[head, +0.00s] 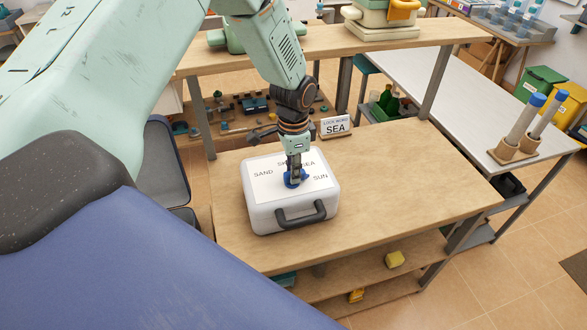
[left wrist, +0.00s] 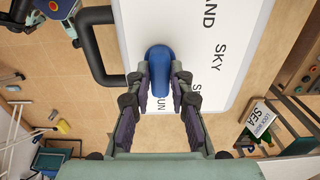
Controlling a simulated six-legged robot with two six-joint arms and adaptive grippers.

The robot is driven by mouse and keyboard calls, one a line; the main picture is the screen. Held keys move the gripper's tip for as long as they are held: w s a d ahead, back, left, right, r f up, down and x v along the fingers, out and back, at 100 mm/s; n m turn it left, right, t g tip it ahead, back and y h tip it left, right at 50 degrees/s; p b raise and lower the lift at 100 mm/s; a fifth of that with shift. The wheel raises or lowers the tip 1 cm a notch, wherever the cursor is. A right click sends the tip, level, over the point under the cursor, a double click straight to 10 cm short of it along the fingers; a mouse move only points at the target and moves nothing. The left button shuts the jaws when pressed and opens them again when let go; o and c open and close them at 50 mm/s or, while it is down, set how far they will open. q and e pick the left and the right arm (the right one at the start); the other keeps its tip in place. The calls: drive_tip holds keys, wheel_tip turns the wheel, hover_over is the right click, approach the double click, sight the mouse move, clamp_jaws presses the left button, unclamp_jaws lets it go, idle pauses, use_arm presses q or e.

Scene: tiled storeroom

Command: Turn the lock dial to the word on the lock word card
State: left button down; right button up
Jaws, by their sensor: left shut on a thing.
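A white case (head: 262,212) with a dark handle (head: 300,215) lies on the wooden table. Its top bears the words SAND, SEA and SUN, and a word starting with S partly behind my gripper; the left wrist view shows that as SKY. The blue dial (head: 303,182) sits among the words; it also shows in the left wrist view (left wrist: 158,58). My left gripper (head: 294,172) reaches down from above and is shut on the dial, a finger on each side. I cannot tell which word the dial points to. The lock word card (head: 335,126) stands behind the case and reads SEA. My right gripper is out of view.
The table (head: 400,200) is clear right of the case. Blue-capped cylinders (head: 525,120) stand on the white table at right.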

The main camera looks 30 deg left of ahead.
use_arm(q)
drive_tip(key=n+p, duration=0.2)
drive_tip(key=n, duration=0.1)
drive_tip(key=shift+n+p, duration=0.35)
drive_tip(key=shift+n, duration=0.05)
drive_tip(key=n+p, duration=0.2)
drive_tip(key=n, duration=0.2)
drive_tip(key=shift+a+n, duration=0.15)
drive_tip(key=shift+n, duration=0.25)
drive_tip(key=shift+w+p, duration=0.1)
drive_tip(key=shift+p, duration=0.2)
drive_tip(key=c, duration=1.2)
unclamp_jaws()
drive_tip(key=shift+w+f, duration=0.1)
